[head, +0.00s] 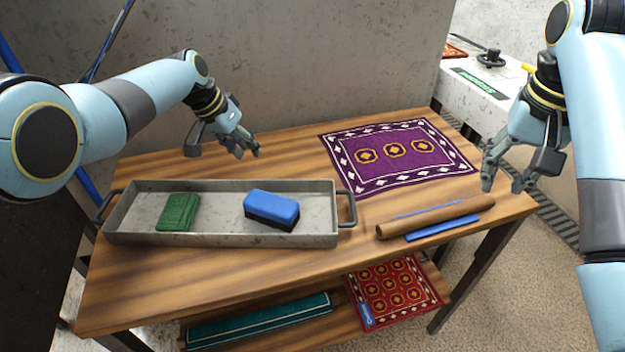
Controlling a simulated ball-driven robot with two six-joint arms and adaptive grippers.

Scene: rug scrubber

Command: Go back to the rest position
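My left gripper (247,151) hangs above the back of the wooden table (220,280), behind the metal tray (140,239). Its fingers look spread, with nothing between them. My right gripper (504,183) hangs at the table's right end, beside the purple rug and above the right end of the brown roll. Its fingers are apart and empty.
The tray holds a green pad (179,212) and a blue brush (271,207). A purple rug (375,183) lies flat at the back right. A brown roll (436,216) lies over a blue strip (443,229). Rugs (399,290) sit on the lower shelf.

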